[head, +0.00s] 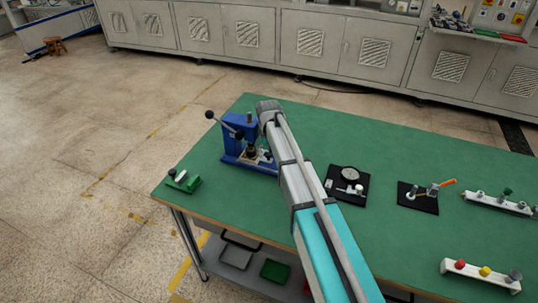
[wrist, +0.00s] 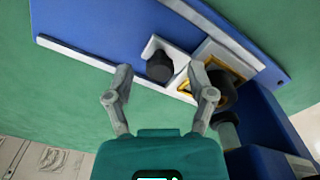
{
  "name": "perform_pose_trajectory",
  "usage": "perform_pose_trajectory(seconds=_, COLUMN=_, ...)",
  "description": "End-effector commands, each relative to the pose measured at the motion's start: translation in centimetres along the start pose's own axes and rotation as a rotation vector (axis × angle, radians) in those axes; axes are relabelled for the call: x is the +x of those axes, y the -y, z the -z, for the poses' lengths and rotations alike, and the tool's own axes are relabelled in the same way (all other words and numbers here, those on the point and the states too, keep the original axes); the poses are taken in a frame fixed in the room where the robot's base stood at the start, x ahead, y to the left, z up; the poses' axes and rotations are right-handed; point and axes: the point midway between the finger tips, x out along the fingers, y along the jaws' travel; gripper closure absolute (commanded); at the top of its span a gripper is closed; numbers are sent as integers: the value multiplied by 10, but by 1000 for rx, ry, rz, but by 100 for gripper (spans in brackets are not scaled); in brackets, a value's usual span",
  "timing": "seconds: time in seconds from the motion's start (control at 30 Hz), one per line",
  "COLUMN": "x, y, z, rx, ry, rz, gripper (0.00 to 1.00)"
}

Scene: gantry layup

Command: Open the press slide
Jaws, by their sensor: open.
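The blue press (head: 231,157) stands at the left part of the green table, with a lever ending in black balls. Its blue base (wrist: 110,30) fills much of the wrist view. A black knob (wrist: 160,67) stands on a pale bracket-like piece, which looks like the slide. Beside it is a yellow-edged pocket (wrist: 232,62) next to a dark round part. My gripper (wrist: 160,96) is open and empty. The knob appears between and just beyond its fingertips; contact is not visible. In the head view my arm hides the gripper and part of the press.
The green table (head: 300,125) also holds a small green fixture (head: 184,181) left of the press. Black plates with parts (head: 347,185) (head: 418,198) and white racks (head: 480,275) (head: 497,203) lie to the right. Grey cabinets (head: 330,45) line the back.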

Motion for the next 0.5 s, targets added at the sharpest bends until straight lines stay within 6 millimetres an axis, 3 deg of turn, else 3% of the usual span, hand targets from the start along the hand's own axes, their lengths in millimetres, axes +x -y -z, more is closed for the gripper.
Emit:
perform_pose_trajectory(seconds=0.27, x=0, y=0, z=0, rx=0, ry=0, rz=0, gripper=29)
perform_pose_trajectory(seconds=0.5, x=0, y=0, z=0, rx=0, ry=0, rz=0, gripper=72)
